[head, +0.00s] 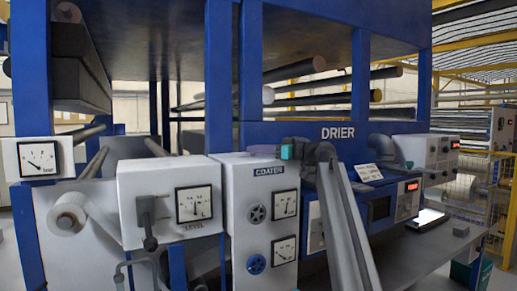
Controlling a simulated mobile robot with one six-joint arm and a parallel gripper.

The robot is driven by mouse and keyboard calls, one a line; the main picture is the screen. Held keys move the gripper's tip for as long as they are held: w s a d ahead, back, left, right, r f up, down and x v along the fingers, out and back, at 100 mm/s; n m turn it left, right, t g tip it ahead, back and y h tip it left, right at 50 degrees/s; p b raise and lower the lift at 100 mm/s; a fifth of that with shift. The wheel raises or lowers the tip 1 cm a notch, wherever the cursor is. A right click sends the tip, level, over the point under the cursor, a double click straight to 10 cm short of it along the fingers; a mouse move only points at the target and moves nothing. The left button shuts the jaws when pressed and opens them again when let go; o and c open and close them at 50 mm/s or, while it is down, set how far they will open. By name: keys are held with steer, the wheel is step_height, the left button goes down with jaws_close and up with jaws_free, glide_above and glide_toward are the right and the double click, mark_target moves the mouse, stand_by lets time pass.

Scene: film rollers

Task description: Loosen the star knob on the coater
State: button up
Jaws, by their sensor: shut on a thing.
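The coater (232,175) is a pale box with a dark COATER label in the middle of the head view. Its front has a round grey spoked knob (256,214) and, below it, a blue round knob (256,264). Which of them is the star knob I cannot tell for sure. My gripper (290,150) is small and dark in view, by the coater's top right corner, above and right of both knobs and apart from them. It is shut on a small teal piece (287,152). Its fingertips are hard to make out.
A LEVEL box (165,230) with a dial and lever stands left of the coater. The drier (300,134) spans behind. A blue control unit (375,207) and a propped note (368,173) are to the right, by a grey bench (425,255). Blue uprights flank the coater.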

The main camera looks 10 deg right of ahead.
steer(key=o, duration=1)
steer(key=shift+o, duration=0.2)
steer(key=b+v, duration=0.2)
steer(key=v, duration=1.1)
steer(key=shift+s+d, duration=0.25)
steer(key=shift+s, duration=0.05)
